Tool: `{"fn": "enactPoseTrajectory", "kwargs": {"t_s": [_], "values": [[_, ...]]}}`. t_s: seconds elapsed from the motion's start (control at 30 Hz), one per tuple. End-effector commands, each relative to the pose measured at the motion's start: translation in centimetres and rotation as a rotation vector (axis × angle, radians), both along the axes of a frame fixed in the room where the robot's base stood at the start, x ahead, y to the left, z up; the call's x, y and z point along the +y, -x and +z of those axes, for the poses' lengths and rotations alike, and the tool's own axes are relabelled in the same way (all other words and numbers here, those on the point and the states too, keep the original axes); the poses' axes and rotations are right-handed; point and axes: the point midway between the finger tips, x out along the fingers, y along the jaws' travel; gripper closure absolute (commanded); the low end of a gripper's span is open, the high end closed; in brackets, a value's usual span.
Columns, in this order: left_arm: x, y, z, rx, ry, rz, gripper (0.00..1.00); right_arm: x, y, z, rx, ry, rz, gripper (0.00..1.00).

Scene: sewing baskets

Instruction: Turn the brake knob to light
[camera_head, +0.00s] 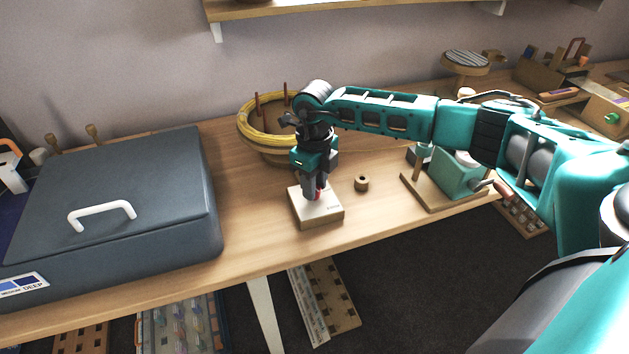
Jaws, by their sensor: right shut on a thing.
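The brake unit (314,217) is a small pale block with a short dark label on its top right, near the table's front edge. My right gripper (313,194) points down onto the top of this block. It is shut on the knob, and only a small red part shows beside the fingers. The gripper hides most of the knob, so its setting cannot be read. My left gripper is not in the view.
A small wooden ring (362,184) lies just right of the block. A yellow-rimmed round basket (262,137) stands behind it. A large dark lidded box (120,190) fills the left. A teal device on a wooden base (453,180) stands to the right.

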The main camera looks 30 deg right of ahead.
Motion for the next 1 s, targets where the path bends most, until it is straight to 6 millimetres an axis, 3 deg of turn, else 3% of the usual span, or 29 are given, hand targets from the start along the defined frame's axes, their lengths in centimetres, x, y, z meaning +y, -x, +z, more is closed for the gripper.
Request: {"fn": "enactPoseTrajectory", "kwargs": {"t_s": [0.43,0.47,0.5,0.7,1.0], "values": [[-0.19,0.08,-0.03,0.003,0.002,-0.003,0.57,-0.06,-0.09,0.12,-0.003,0.001,-0.01,0.99],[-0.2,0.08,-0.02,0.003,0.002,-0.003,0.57,-0.06,-0.09,0.12,-0.003,0.001,-0.01,0.66],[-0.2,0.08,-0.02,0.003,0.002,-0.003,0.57,-0.05,-0.08,0.12,-0.003,0.001,-0.009,0.62],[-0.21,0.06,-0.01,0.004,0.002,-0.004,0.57,-0.04,-0.05,0.06,-0.001,0.001,-0.009,0.43],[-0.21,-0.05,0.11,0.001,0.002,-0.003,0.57,-0.02,-0.05,0.4,-0.002,-0.001,-0.008,0.43]]}}
